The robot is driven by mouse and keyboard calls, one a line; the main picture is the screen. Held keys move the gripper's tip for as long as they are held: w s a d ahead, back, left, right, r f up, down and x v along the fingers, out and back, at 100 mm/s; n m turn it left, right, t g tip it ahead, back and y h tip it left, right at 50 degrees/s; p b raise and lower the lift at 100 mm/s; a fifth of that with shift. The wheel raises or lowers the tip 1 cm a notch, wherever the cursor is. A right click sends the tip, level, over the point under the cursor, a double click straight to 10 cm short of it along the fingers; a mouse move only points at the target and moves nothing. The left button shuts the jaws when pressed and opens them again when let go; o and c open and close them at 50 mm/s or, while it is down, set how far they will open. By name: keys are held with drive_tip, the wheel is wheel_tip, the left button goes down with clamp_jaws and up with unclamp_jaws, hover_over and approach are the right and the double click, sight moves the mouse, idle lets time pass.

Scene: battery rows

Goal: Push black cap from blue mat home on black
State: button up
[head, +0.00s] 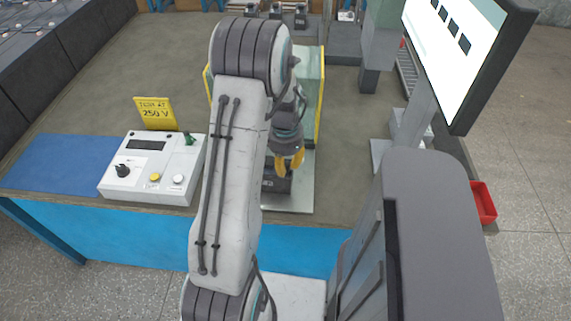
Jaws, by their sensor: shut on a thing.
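My gripper (289,160), with yellow fingers, points down over a dark battery-like block (276,184) on a pale plate (300,195) near the front of the bench. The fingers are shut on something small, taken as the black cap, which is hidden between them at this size. I cannot tell whether it touches the block's terminal. My arm hides part of the block and plate. The blue mat (60,162) lies at the front left of the bench, and its visible part is bare.
A white tester (153,168) with a knob and buttons stands left of my arm, a yellow "250 V" sign (155,113) behind it. A yellow-edged clear guard (319,110) stands behind the gripper. A monitor (460,50) and red bin (483,202) are at right. Several dark blocks (276,12) stand far back.

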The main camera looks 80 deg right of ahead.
drive_tip(key=o, duration=0.8)
drive_tip(key=shift+o, duration=0.2)
drive_tip(key=o, duration=0.5)
drive_tip(key=shift+r+p, duration=2.5)
drive_tip(key=shift+r, duration=1)
